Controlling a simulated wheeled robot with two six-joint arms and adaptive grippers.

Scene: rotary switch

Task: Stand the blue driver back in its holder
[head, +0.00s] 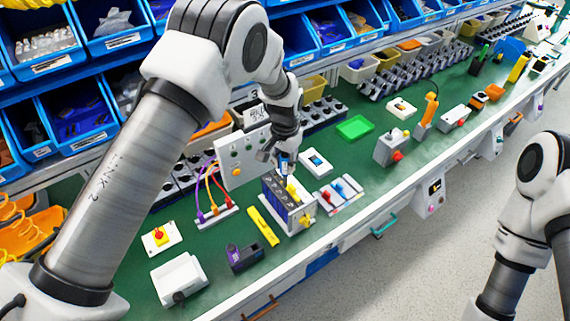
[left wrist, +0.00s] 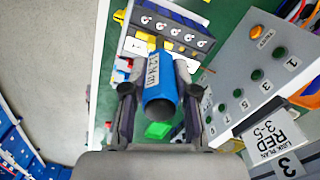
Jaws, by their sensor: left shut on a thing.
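My left gripper (head: 281,157) is shut on the blue driver (left wrist: 160,82). It also shows close up in the left wrist view (left wrist: 160,92), with a finger on each side of the handle. The handle's round end faces the wrist camera and the shaft points away. The driver is held over a dark block (head: 280,198) with a pale front and yellow parts; its row of similar labels shows beyond the driver in the wrist view (left wrist: 178,32). I cannot tell if the tip touches it. I cannot make out which thing is the driver's holder. My right gripper is out of view.
A grey upright panel (head: 243,158) with coloured buttons stands close behind-left of the gripper. A yellow tool (head: 263,226), a dark purple device (head: 243,257) and a white box (head: 180,279) lie to the front-left. A strip with coloured wires (head: 214,216) is nearby.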

